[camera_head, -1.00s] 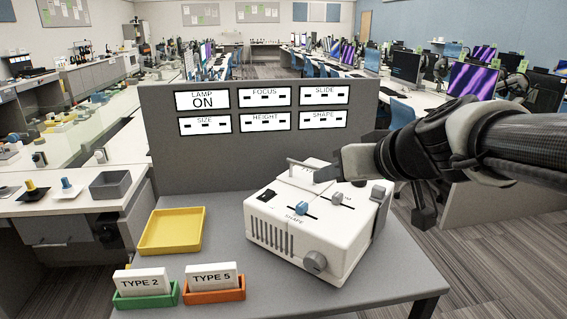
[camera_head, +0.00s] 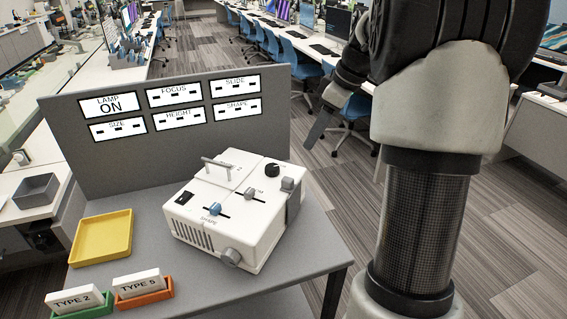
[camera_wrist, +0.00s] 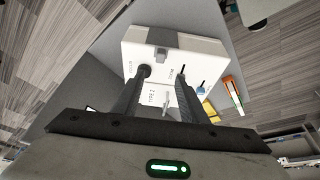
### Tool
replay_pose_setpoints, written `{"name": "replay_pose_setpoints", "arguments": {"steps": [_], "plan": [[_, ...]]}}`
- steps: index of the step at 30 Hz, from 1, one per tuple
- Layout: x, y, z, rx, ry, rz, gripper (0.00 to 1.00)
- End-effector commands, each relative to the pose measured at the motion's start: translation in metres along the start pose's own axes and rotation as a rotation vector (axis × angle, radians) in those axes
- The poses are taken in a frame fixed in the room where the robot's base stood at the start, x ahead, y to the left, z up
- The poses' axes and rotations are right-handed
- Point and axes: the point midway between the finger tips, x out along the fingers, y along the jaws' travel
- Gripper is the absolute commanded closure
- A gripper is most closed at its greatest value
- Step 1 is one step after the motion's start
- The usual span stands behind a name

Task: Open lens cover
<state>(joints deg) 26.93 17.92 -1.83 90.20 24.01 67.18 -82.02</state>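The white box device (camera_head: 235,225) stands on the grey table; it also shows in the wrist view (camera_wrist: 190,44). On its top back left, a flat white panel with a grey bar handle (camera_head: 217,167) looks like the lens cover; it lies flat. The top also carries a blue slider knob (camera_head: 215,208), a grey slider knob (camera_head: 250,193) and a black knob (camera_head: 272,170). My gripper (camera_head: 315,135) is beyond the box's right side, apart from it. In the wrist view its fingers (camera_wrist: 156,92) are spread and empty, pointing toward the box top.
A grey panel (camera_head: 75,145) with several white signs stands behind the box; one reads LAMP ON. A yellow tray (camera_head: 102,238), a green card holder (camera_head: 80,307) and an orange card holder (camera_head: 145,293) are left of the box. The table front is clear.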

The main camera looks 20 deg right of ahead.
Motion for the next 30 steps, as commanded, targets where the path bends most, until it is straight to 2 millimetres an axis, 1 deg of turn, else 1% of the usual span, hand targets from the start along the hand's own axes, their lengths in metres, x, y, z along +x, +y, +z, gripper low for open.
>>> {"name": "replay_pose_setpoints", "arguments": {"steps": [5, 15, 21, 25, 30], "plan": [[0.026, -0.001, 0.0, 0.0, -0.001, -0.003, 0.61], [0.101, -0.002, 0.0, 0.001, -0.001, -0.004, 0.61], [0.14, -0.001, 0.0, 0.0, 0.0, -0.002, 0.61], [0.158, -0.001, -0.001, 0.001, 0.001, -0.001, 0.61], [0.17, -0.001, 0.0, 0.001, 0.001, 0.001, 0.61]]}}
